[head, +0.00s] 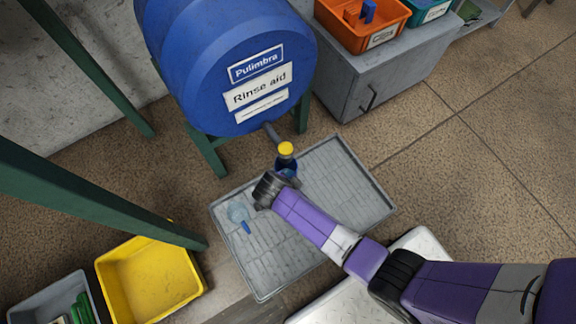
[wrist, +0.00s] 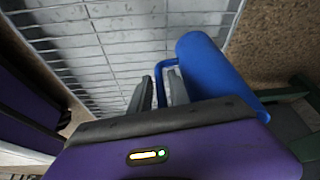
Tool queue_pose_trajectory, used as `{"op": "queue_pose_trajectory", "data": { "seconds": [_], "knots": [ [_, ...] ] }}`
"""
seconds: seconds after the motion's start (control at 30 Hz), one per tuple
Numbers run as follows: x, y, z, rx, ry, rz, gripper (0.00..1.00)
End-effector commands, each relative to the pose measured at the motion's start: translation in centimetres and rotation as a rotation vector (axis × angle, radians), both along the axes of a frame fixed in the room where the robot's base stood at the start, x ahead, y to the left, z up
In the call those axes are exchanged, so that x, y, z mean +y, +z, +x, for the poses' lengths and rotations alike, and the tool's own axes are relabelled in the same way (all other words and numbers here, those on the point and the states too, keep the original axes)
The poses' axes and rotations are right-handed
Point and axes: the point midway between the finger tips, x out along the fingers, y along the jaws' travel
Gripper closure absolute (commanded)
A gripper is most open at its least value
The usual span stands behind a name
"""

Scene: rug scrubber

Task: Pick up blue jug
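The blue jug (wrist: 213,66) shows in the wrist view as a smooth blue cylinder with a looped handle (wrist: 160,82). In the head view, the jug (head: 287,168) is mostly hidden behind my gripper (head: 268,188), under the barrel's yellow-topped tap. In the wrist view, my gripper (wrist: 160,92) has its two grey fingers apart, with the handle's vertical bar between them. A gap shows beside the bar, so the fingers do not look closed on it. The jug's lower part is hidden.
A grey ribbed tray (head: 345,180) lies on the floor under the tap (head: 285,149). The blue Rinse aid barrel (head: 220,60) stands behind on green legs. A clear scoop-like item (head: 238,212) lies on the tray. A yellow bin (head: 150,280) stands at lower left.

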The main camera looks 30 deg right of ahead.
Motion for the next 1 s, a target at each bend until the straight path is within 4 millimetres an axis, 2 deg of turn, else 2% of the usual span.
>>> {"op": "queue_pose_trajectory", "data": {
  "seconds": [0.07, 0.3, 0.43, 1.0],
  "knots": [
    [-0.31, -1.00, 0.10, 0.000, -0.001, 0.000, 0.78],
    [-0.40, -0.91, 0.13, -0.001, -0.001, 0.000, 0.78],
    [-0.38, -0.91, 0.13, -0.001, -0.001, 0.000, 1.00],
    [-0.37, -0.98, 0.08, 0.000, 0.000, 0.001, 1.00]
  ]
}}
